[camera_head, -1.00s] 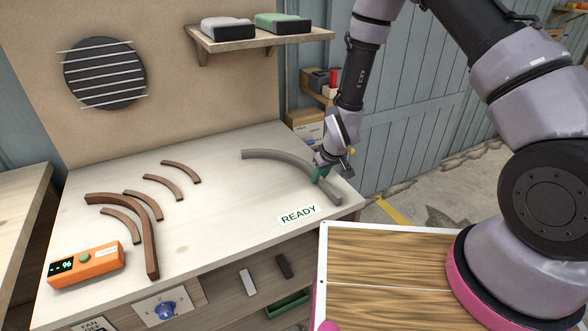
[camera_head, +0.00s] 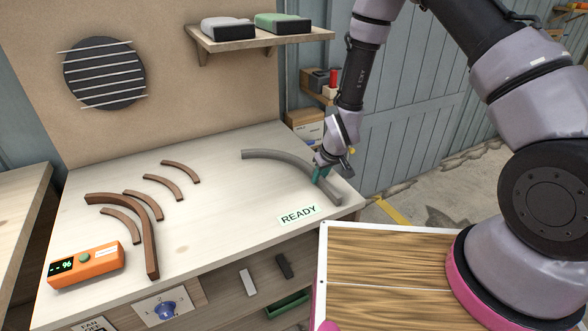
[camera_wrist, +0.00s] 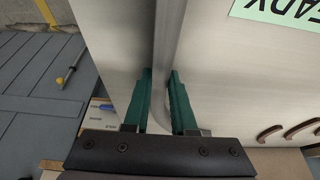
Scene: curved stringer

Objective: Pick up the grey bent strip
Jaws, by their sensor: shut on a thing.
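The grey bent strip (camera_head: 278,156) lies on the right part of the workbench, curving from the back middle toward the front right corner. My gripper (camera_head: 319,174) is at the strip's right-hand part, with its green fingers down around it. In the wrist view the strip (camera_wrist: 168,35) runs between the two green fingers of my gripper (camera_wrist: 160,85), which are shut on it. The strip appears to be at bench level; I cannot tell any gap beneath it.
Several brown curved strips (camera_head: 150,235) lie on the left of the bench (camera_head: 215,200). An orange meter (camera_head: 87,265) sits at the front left. A READY label (camera_head: 299,215) lies in front of the grey strip. A shelf (camera_head: 260,40) with two boxes hangs above.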

